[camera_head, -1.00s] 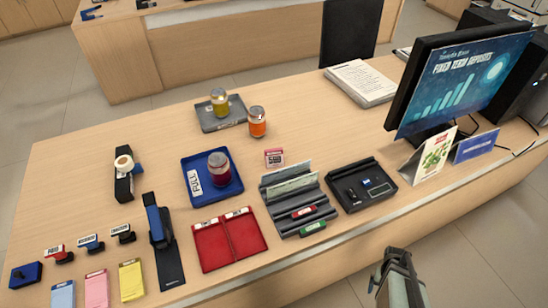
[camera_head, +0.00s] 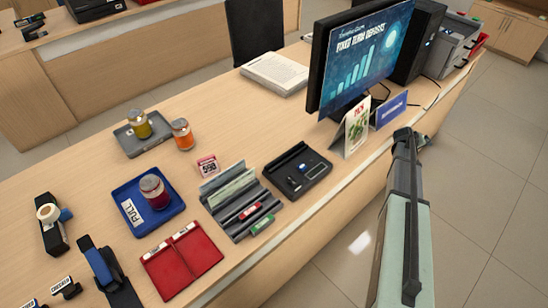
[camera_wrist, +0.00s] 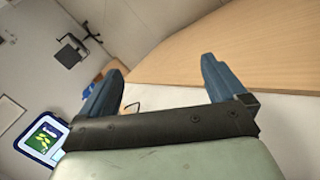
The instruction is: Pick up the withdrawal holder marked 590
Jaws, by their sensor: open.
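The withdrawal holder (camera_head: 208,165) is a small upright block with a red and white label that seems to read 590. It stands on the counter behind a grey slotted tray (camera_head: 238,225), in the head view only. My gripper (camera_head: 403,136) is at the right of the head view, beyond the counter's front edge and well apart from the holder. In the wrist view its two blue fingers (camera_wrist: 160,66) are spread wide with nothing between them.
Jars (camera_head: 153,192) stand on and near a blue tray (camera_head: 127,222) and grey tray. A red folder (camera_head: 182,262), black device (camera_head: 298,172), monitor (camera_head: 355,55) and leaflet stands (camera_head: 357,127) are nearby. Bare wood lies behind the holder.

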